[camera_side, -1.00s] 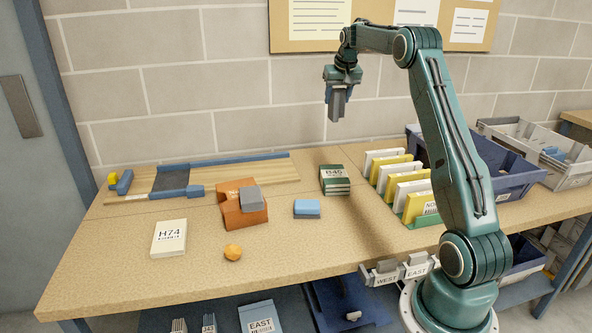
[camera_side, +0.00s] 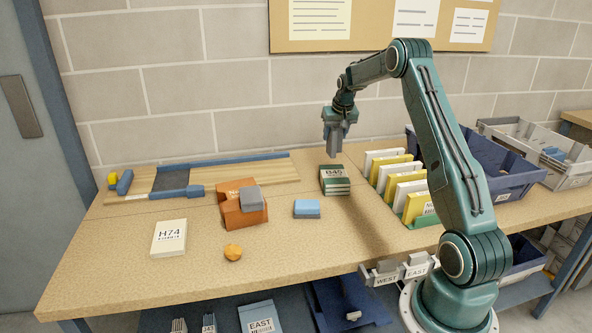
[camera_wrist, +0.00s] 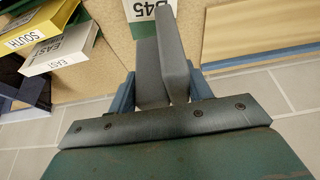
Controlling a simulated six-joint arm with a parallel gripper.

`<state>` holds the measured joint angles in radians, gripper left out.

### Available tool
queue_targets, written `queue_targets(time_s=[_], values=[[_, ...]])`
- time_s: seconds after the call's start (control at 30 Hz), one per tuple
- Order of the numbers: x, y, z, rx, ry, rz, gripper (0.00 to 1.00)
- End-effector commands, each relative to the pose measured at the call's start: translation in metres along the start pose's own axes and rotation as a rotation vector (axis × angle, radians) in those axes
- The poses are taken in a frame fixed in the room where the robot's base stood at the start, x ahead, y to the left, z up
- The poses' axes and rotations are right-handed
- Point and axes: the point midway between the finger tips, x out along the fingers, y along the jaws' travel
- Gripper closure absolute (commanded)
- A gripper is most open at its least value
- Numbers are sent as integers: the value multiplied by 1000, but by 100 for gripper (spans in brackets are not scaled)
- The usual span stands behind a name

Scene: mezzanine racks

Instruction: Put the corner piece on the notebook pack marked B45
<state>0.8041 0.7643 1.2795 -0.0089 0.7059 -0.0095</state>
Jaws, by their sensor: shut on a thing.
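The notebook pack marked B45 (camera_side: 335,188) is a dark green stack with pale edges and a white label, flat on the bench. Its label end also shows at the top of the wrist view (camera_wrist: 142,10). My gripper (camera_side: 338,134) is above the pack, pointing down, with a clear gap to it. It is shut on the grey corner piece (camera_wrist: 175,55), whose two angled grey slabs show between the blue fingers in the wrist view. In the side view the corner piece (camera_side: 334,145) hangs below the fingers. The fingers hide part of it.
A rack of yellow and white cards (camera_side: 408,190) stands close right of the pack. A light blue block (camera_side: 307,206) and an orange block (camera_side: 240,213) with a grey block on it lie left. A blue bin (camera_side: 500,180) is further right.

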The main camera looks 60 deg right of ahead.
Motion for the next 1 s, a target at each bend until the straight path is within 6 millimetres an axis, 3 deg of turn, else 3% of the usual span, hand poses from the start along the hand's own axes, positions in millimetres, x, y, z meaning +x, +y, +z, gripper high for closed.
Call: queue_targets(time_s=[0.2, 0.53, 0.83, 1.0], values=[[24, 0, 10, 0, -1, 0, 71], [31, 0, 13, 0, 0, 0, 71], [60, 0, 26, 0, -2, 0, 71], [67, 0, 28, 0, 0, 0, 71]])
